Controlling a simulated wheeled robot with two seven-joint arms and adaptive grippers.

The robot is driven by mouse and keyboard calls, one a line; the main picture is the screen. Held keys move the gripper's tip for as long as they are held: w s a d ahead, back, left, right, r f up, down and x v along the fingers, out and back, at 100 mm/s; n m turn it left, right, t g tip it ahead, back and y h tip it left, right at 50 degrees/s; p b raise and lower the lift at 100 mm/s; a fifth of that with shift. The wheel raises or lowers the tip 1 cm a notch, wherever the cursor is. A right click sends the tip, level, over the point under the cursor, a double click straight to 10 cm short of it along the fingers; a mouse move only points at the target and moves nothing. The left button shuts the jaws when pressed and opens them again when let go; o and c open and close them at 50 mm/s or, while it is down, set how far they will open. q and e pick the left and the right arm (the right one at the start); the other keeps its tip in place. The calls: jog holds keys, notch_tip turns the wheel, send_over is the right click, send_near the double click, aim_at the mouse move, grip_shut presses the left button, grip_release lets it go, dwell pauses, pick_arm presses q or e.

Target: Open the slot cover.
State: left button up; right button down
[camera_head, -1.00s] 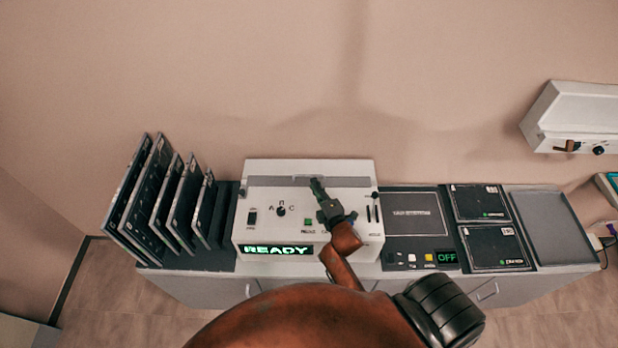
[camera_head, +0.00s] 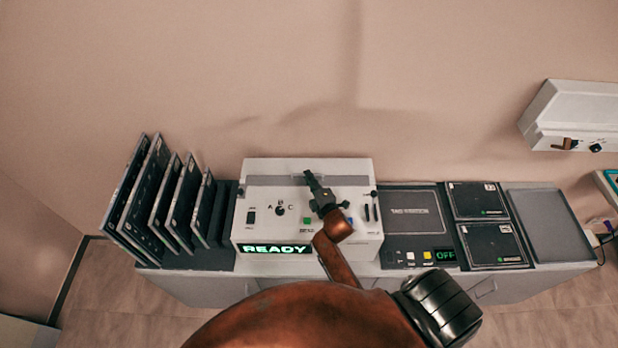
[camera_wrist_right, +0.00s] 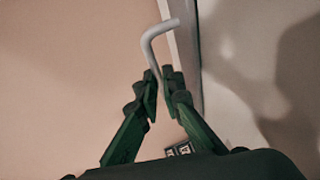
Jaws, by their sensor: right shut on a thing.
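A white machine (camera_head: 256,228) with a lit READY display stands on the counter. A long grey strip (camera_head: 349,181), apparently the slot cover, runs along the back of its top. My right gripper (camera_head: 308,175) reaches over the machine from the front, its fingertips at the strip's middle. In the right wrist view, its green fingers (camera_wrist_right: 160,88) are closed on the lower end of a bent grey rod (camera_wrist_right: 152,44), which looks like a handle. The fingers hide part of the strip, and I cannot tell whether the cover is raised. My left gripper is not in view.
Several dark plates (camera_head: 160,195) stand in a rack at the left. A dark panel with an OFF display (camera_head: 446,256), two dark square plates (camera_head: 478,201) and an empty grey tray (camera_head: 545,224) lie to the right. A white wall unit (camera_head: 570,115) hangs at the upper right.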

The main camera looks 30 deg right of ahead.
jog(key=shift+w, duration=0.1)
dwell(0.4)
jog(key=w+d, duration=0.1)
jog(key=w+d+b, duration=0.1)
jog(key=w, duration=0.1)
jog(key=w+d, duration=0.1)
jog(key=w, duration=0.1)
jog(key=shift+d+f+b, duration=0.1)
jog(key=shift+b, duration=0.2)
jog(key=shift+w+d, duration=0.2)
jog(key=shift+w, duration=0.15)
jog(key=shift+s, duration=0.1)
jog(key=c, duration=2.4)
grip_release()
